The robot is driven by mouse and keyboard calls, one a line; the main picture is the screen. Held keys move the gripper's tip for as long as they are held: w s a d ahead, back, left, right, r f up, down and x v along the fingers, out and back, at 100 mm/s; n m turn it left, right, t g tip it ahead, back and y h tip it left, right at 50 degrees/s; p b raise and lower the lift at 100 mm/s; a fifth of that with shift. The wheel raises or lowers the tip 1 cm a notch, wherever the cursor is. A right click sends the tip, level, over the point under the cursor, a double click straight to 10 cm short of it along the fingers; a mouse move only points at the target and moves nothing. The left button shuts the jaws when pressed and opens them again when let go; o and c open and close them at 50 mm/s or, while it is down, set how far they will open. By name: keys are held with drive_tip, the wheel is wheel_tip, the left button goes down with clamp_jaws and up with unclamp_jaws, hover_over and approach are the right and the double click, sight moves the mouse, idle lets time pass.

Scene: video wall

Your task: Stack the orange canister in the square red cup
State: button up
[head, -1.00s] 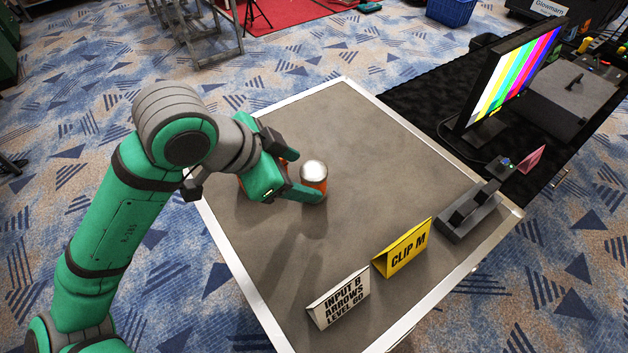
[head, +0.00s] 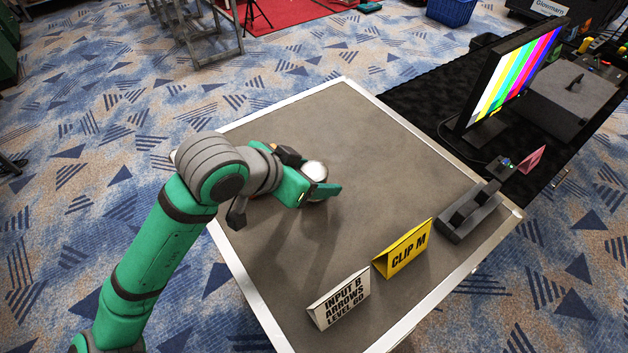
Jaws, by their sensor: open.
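The orange canister with a silver domed top (head: 315,171) stands upright on the grey table, left of its middle. My gripper (head: 314,175) is open at the canister, with one green finger on its near side and the other behind it. The fingers and hand hide most of the canister's orange body. I cannot tell whether the fingers touch it. The square red cup cannot be made out clearly; my arm and hand cover the table's left part.
The grey table (head: 370,140) has a pale metal rim and is clear at its far side. A white sign (head: 340,299), a yellow sign (head: 403,248) and a dark grey stand (head: 468,212) are along the near and right edges. A monitor (head: 515,75) stands on the black table.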

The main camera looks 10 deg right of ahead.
drive_tip(key=shift+x, duration=1.75)
drive_tip(key=shift+d, duration=0.1)
drive_tip(key=c, duration=1.3)
drive_tip(key=shift+r, duration=0.15)
